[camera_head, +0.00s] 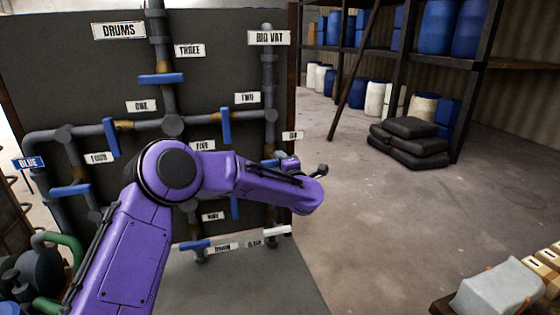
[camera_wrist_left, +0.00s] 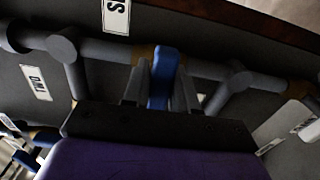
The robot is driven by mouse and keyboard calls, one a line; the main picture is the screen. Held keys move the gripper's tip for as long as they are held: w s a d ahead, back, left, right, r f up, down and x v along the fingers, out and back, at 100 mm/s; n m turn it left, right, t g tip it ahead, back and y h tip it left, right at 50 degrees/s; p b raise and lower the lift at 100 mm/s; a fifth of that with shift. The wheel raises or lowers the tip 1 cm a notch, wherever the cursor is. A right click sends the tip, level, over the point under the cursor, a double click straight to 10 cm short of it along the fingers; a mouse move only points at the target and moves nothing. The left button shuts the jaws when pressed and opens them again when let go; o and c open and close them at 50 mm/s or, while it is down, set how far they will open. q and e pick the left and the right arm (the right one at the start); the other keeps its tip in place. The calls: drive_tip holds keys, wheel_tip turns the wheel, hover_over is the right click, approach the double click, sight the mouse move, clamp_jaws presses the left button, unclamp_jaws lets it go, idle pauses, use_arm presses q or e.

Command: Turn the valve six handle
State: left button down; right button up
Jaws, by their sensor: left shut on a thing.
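The valve six handle (camera_wrist_left: 159,60) is a blue bar in the left wrist view, in front of a grey pipe with a brass-coloured fitting. My left gripper (camera_wrist_left: 160,82) has a grey finger on each side of it and is shut on it. A white label (camera_wrist_left: 116,15) beginning with S is just above. In the head view my purple left arm reaches across the panel and hides its fingers. A bit of blue handle (camera_head: 269,163) shows beside its wrist, below the small label (camera_head: 292,135). My right gripper is not in view.
The dark panel (camera_head: 60,85) carries grey pipes and several other blue handles, such as valve two's (camera_head: 225,125) and valve one's (camera_head: 110,137). Black sacks (camera_head: 410,140) lie by shelves of drums at the right. The floor between is clear.

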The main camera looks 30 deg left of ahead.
use_arm(q)
drive_tip(key=shift+d+f+m, duration=0.15)
drive_tip(key=shift+f+m, duration=0.05)
drive_tip(key=shift+m, duration=0.1)
drive_tip(key=c, duration=1)
unclamp_jaws()
drive_tip(key=shift+d, duration=0.1)
drive_tip(key=shift+d+r, duration=0.15)
drive_tip(key=shift+s, duration=0.15)
drive_tip(key=b+v, duration=0.3)
drive_tip(key=v, duration=0.7)
drive_tip(key=shift+d, duration=0.1)
